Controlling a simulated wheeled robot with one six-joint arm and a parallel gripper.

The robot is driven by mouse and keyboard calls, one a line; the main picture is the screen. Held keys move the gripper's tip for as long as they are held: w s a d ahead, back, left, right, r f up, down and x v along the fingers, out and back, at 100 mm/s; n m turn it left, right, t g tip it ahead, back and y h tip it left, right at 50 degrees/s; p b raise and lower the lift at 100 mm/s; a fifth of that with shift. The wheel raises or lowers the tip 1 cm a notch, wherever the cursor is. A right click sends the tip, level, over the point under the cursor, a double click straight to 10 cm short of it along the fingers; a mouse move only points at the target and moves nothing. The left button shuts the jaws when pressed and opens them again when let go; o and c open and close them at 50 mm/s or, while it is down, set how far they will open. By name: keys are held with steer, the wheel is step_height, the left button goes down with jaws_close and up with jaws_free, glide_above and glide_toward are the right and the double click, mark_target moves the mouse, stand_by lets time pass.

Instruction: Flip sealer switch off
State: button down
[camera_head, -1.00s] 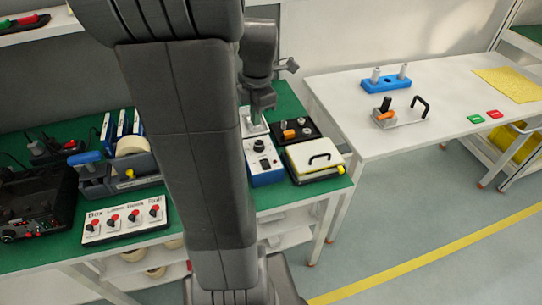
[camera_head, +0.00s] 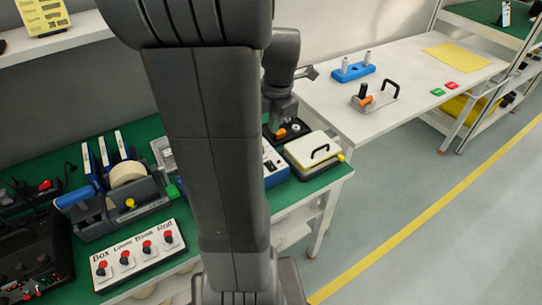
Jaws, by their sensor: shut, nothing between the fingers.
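I cannot tell for sure which device is the sealer. A black device with a red switch (camera_head: 45,186) stands at the back left of the green bench. A white switch panel (camera_head: 138,257) with several red-topped toggles lies at the front of the bench; its lettering is only partly legible. A blue and white box (camera_head: 274,165) is partly hidden behind my arm. My gripper (camera_head: 279,125) is shut and empty, pointing down over the back right of the bench near a black plate with an orange part (camera_head: 291,131). Its fingertips are small and hard to make out.
A tape dispenser (camera_head: 127,196) and a black control box (camera_head: 32,262) fill the bench's left. A cream and yellow case (camera_head: 311,153) sits at its right corner. A white table (camera_head: 410,100) stands beyond with a blue block (camera_head: 353,72). The floor right is clear.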

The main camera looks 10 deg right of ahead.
steer(key=f, duration=0.4)
steer(key=w+f, duration=0.1)
steer(key=f, duration=0.9)
steer(key=shift+w+a, duration=0.3)
